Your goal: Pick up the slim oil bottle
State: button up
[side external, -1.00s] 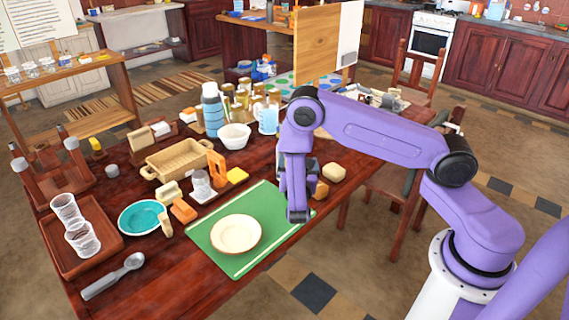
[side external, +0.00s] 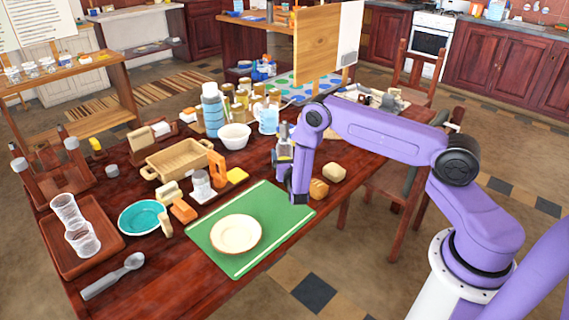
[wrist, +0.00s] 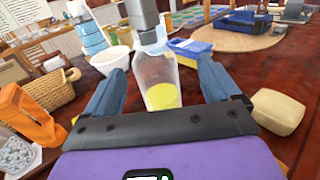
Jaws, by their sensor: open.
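The slim oil bottle (wrist: 157,75) is clear, with a grey cap and yellow oil at its bottom. It stands upright in the wrist view, framed between the two fingers of my gripper (wrist: 162,72). The fingers are apart, with visible gaps on both sides of the bottle. In the side external view, the upper part of the bottle (side external: 283,134) shows just behind my gripper (side external: 288,172).
A green mat (side external: 200,231) with a cream plate (side external: 236,233) lies in front of my gripper. Bread pieces (side external: 334,172) lie to its right. A white bowl (side external: 235,136), a blue pitcher (side external: 266,119) and several jars stand behind. An orange grater (wrist: 28,115) stands left.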

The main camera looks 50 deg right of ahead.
jog(key=shift+w+a+x, duration=0.1)
jog(key=shift+a+x, duration=0.05)
jog(key=shift+x, duration=1.5)
jog(key=shift+w+a+x, duration=0.1)
jog(key=shift+x, duration=1.5)
jog(key=shift+f, duration=0.1)
jog(key=shift+c, duration=0.3)
jog(key=shift+w, duration=0.1)
jog(key=c, duration=1.5)
jog(key=shift+o, duration=0.2)
